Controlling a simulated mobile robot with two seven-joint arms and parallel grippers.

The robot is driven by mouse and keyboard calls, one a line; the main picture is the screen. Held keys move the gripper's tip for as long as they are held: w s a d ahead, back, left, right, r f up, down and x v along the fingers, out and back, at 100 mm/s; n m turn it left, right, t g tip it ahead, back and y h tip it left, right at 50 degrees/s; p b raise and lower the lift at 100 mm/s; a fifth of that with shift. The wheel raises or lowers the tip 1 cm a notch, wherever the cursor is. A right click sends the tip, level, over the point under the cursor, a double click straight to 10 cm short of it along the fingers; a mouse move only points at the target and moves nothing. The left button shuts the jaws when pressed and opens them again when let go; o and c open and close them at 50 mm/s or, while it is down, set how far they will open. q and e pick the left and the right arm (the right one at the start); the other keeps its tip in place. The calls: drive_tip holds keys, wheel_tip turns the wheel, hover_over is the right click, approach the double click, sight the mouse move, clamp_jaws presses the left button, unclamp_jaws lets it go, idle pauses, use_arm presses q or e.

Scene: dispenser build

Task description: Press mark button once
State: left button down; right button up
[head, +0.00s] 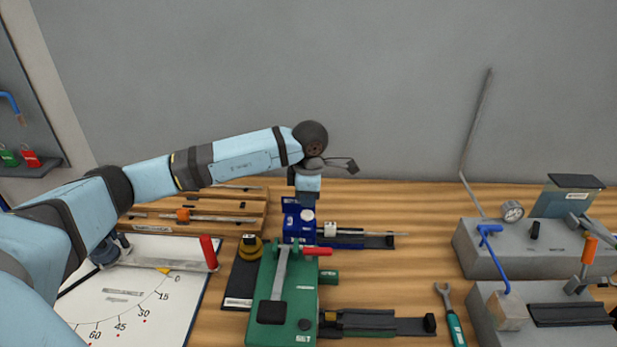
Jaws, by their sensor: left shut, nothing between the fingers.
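My left gripper (306,197) reaches in from the left and points down, shut and empty. It is right at the top of a small blue device (297,226) at the back middle of the bench. A pale round knob (307,214) shows on the blue device just below the fingertips. I cannot tell whether the fingers touch it, and no label reading "mark" is legible. My right gripper is out of view.
A green press (270,290) with a lever and red handle stands in front of the blue device. A white angle chart (140,290) lies left. Grey machines (480,255) stand right, and a wrench (452,318) lies before them. Bare wood (400,275) lies between.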

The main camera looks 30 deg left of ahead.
sight(308, 214)
use_arm(q)
drive_tip(key=shift+f, duration=1.5)
